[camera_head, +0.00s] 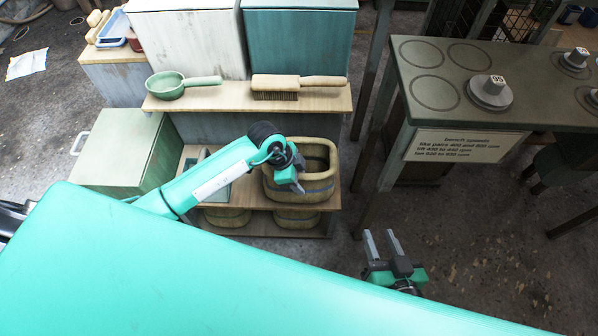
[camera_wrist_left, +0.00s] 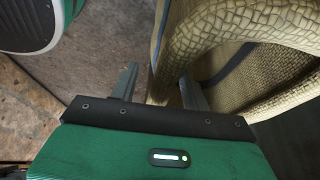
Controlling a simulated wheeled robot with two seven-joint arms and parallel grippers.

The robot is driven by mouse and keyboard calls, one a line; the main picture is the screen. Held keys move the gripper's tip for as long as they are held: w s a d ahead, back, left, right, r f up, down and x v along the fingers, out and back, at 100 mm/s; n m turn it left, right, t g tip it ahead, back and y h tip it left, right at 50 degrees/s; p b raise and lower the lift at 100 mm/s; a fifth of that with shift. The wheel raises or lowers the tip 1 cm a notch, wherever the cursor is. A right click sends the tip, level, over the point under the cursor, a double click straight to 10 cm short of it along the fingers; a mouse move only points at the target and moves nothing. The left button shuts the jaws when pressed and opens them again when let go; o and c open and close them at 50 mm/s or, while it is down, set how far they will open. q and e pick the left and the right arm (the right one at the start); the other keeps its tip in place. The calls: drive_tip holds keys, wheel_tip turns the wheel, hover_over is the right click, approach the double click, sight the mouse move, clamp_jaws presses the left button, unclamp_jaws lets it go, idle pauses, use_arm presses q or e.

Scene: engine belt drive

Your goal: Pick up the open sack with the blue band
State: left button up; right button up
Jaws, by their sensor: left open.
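An open tan woven sack (camera_head: 318,184) with a thick rolled rim stands on the wooden shelf. In the left wrist view the sack (camera_wrist_left: 225,32) fills the upper right, and a dark blue band shows along its weave. My left gripper (camera_head: 297,184) is at the sack's left rim and hides part of it. In the left wrist view my left gripper (camera_wrist_left: 160,88) is open, with part of the rim between its fingers; I cannot tell whether they touch it. My right gripper (camera_head: 382,244) is open and empty, away from the sack to the lower right.
Above the sack, a shelf (camera_head: 222,98) holds a green ladle (camera_head: 168,86) and a brush (camera_head: 298,84). More containers (camera_head: 228,217) sit on the level below. A green box (camera_head: 118,150) stands left. A bench (camera_head: 420,110) with weights stands right; floor between is clear.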

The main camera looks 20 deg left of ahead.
use_arm(q)
drive_tip(key=shift+c, duration=0.5)
clamp_jaws()
drive_tip(key=shift+s, duration=0.1)
